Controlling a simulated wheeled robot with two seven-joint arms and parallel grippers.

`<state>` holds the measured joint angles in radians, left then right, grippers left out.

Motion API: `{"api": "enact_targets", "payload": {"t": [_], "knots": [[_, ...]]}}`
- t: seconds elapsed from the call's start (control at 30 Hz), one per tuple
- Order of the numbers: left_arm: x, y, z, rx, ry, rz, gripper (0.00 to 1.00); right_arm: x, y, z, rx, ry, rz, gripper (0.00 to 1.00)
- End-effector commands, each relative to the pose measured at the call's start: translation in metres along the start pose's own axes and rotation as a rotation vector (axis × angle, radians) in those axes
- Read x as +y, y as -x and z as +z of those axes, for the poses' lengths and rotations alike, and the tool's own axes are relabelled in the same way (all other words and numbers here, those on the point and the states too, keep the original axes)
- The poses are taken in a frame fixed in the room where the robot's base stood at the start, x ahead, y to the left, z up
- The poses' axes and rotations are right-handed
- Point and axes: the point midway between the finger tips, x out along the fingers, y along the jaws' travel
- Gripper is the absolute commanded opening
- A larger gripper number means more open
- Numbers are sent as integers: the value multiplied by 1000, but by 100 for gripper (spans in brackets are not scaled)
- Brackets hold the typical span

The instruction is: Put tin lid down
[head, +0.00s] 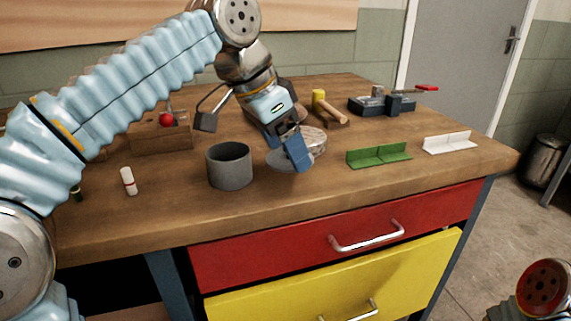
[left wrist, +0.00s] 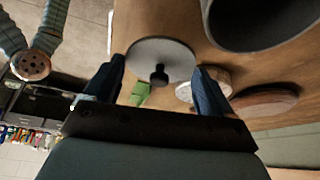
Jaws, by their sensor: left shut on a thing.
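The tin lid (head: 284,160) is a flat grey disc with a dark knob, low over the bench to the right of the open grey tin (head: 230,168). My left gripper (head: 295,152) is shut on the lid. In the left wrist view the lid (left wrist: 148,52) lies between the spread fingers of the left gripper (left wrist: 160,82), knob facing the camera. The tin (left wrist: 262,28) shows there at the top right. Whether the lid touches the bench is unclear. My right gripper is out of view; part of my right arm shows at bottom right in the head view.
A pale round container (head: 315,141) stands just behind the lid. A green angle bracket (head: 380,155) and a white one (head: 449,142) lie to the right. A mallet (head: 330,108), a vise (head: 385,103) and a wooden box (head: 160,138) stand farther back. The front bench strip is mostly clear.

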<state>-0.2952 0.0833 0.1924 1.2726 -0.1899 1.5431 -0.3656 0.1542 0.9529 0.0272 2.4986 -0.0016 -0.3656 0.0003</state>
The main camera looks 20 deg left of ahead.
Motion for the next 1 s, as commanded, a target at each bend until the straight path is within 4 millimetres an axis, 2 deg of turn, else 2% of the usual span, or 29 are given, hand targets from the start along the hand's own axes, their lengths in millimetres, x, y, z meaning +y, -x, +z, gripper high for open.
{"api": "enact_targets", "payload": {"t": [0.03,0.1,0.2,0.6,0.63,0.7,1.0], "knots": [[-4,-13,0,-4,1,2,55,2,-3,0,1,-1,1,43],[-3,-25,7,-3,0,0,55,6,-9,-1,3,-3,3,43],[-3,-34,11,-2,0,1,55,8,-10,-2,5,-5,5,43],[-3,-39,13,-1,0,1,55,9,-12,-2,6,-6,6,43],[-3,-38,13,-1,0,1,87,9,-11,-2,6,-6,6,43],[-3,-37,13,-1,0,1,98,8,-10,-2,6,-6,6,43],[-2,-33,10,-1,0,1,100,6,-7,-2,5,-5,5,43]]}}
